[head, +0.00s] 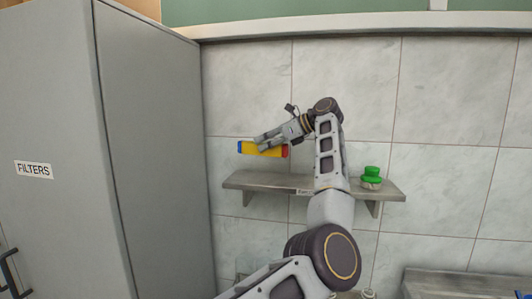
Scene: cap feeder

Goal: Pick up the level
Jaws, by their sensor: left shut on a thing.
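The level is a yellow bar (250,149) with a blue end on the left and a red end on the right. It is roughly horizontal above the left part of the wall shelf, with a visible space between it and the shelf top. My left gripper (263,142) is shut on the level around its middle, and its fingers hide part of the bar. My right gripper is not in view.
The metal shelf (258,183) is fixed to the tiled wall, its left part clear. A small container with a green cap (371,178) stands on its right part. A grey cabinet labelled FILTERS (150,150) fills the left. A metal surface (450,284) shows at lower right.

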